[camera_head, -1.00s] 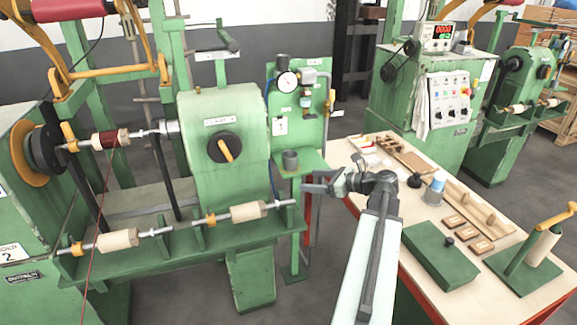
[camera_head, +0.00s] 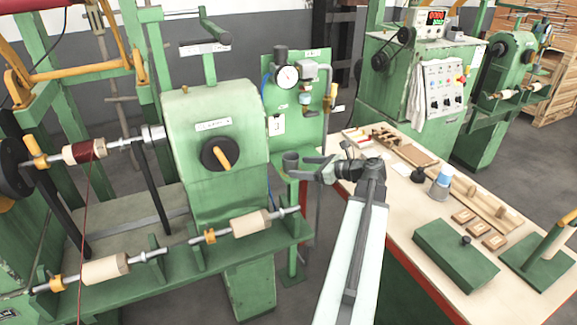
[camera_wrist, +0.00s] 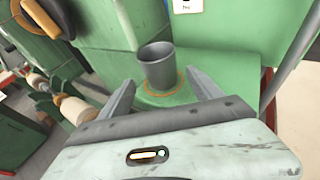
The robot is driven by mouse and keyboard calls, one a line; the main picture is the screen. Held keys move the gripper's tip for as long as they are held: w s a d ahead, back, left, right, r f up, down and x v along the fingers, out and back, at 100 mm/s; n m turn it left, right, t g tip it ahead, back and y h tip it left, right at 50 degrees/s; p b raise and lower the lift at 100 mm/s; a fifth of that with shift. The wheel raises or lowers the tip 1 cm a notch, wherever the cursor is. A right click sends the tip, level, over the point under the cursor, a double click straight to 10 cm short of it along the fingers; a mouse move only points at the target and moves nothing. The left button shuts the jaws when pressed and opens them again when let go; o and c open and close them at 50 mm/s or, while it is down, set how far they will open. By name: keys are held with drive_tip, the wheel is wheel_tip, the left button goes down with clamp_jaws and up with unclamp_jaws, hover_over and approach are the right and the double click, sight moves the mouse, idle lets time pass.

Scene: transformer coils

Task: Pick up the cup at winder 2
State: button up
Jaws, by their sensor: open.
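A dark grey cup (camera_head: 290,162) stands upright on a small green shelf (camera_wrist: 190,96) beside winder 2, below a panel with a gauge. In the wrist view the cup (camera_wrist: 158,66) stands ahead of my gripper, roughly between the lines of its two fingers, with an orange ring marked on the shelf around its foot. My gripper (camera_wrist: 161,92) is open and empty, and its fingertips are close to the cup. In the head view my gripper (camera_head: 312,168) is just right of the cup. I cannot tell whether a finger touches it.
The green winder (camera_head: 212,130) with coils on shafts stands left of the shelf. The gauge panel (camera_head: 277,100) rises behind the cup. A workbench (camera_head: 415,205) with a green box (camera_head: 455,255), a blue-capped bottle (camera_head: 441,182) and wooden parts lies to the right.

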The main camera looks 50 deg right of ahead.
sight(297, 164)
drive_tip(key=b+x, duration=0.1)
drive_tip(key=x, duration=0.4)
drive_tip(key=shift+w, duration=0.4)
drive_tip(key=shift+r, duration=0.1)
drive_tip(key=c, duration=1.4)
drive_tip(key=shift+r, duration=0.1)
